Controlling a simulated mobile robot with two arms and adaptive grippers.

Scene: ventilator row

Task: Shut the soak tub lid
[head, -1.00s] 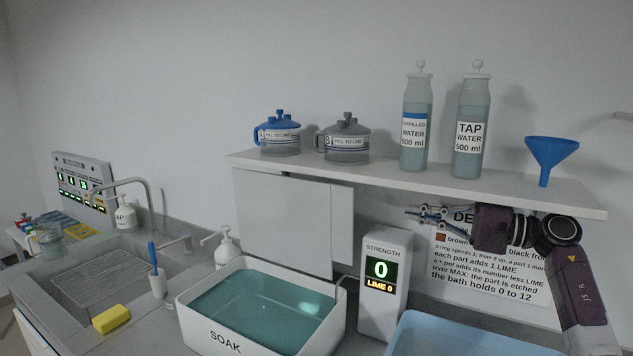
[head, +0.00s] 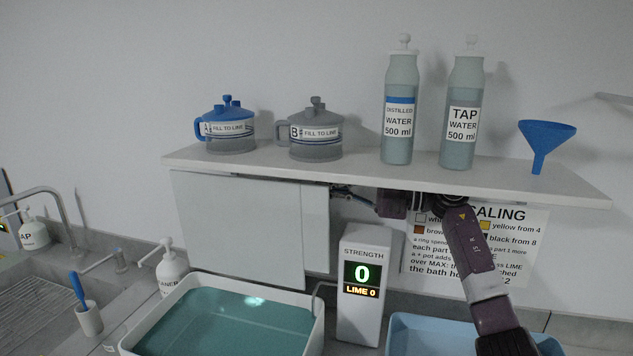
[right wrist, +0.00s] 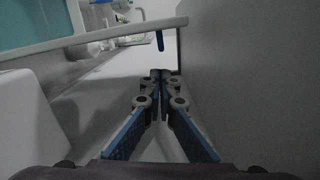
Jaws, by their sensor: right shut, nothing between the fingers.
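The soak tub (head: 222,344) is a white open basin of teal water at the lower left of centre in the head view. A flat white panel (head: 238,225), apparently its lid, stands raised behind the tub, below the shelf. My right gripper (head: 338,190) is under the shelf, near the right edge of the white panelling; its tips are small and partly obscured here. In the right wrist view the right gripper (right wrist: 160,74) is shut and empty, with the tub rim (right wrist: 110,38) beyond it. A grey surface is close on its right. My left gripper is not in view.
A shelf (head: 380,172) above my right arm holds two pots, two water bottles and a blue funnel (head: 546,140). The strength meter (head: 361,318) stands right of the tub, beside a blue tray (head: 415,322). A pump bottle (head: 171,268) stands left of the tub.

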